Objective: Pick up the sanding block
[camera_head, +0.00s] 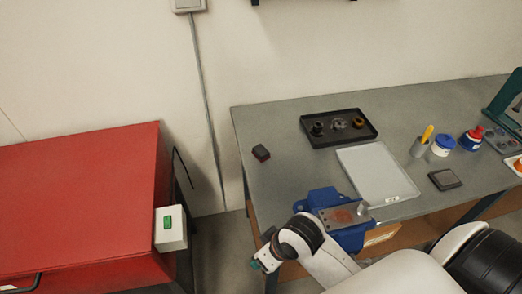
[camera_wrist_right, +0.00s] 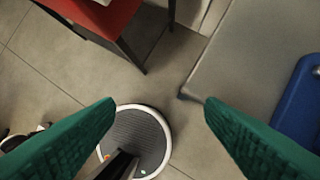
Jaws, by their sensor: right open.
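A small dark block with a reddish side (camera_head: 261,153), which looks like the sanding block, lies near the left edge of the grey workbench (camera_head: 290,123). A flat dark grey block (camera_head: 445,179) lies farther right; I cannot tell for sure which is the sanding block. My right gripper (camera_head: 265,262) is off the bench's front left corner, below and apart from the reddish block. In the right wrist view my gripper's green fingers (camera_wrist_right: 159,105) are wide apart with only floor and my base between them. My left gripper is not in view.
A blue vise (camera_head: 322,198) sits at the bench's front edge, close to my right arm. A black tray of parts (camera_head: 338,128), a light grey panel (camera_head: 375,172) and several containers stand farther right. A red cabinet (camera_head: 80,205) is at left, with a floor gap between.

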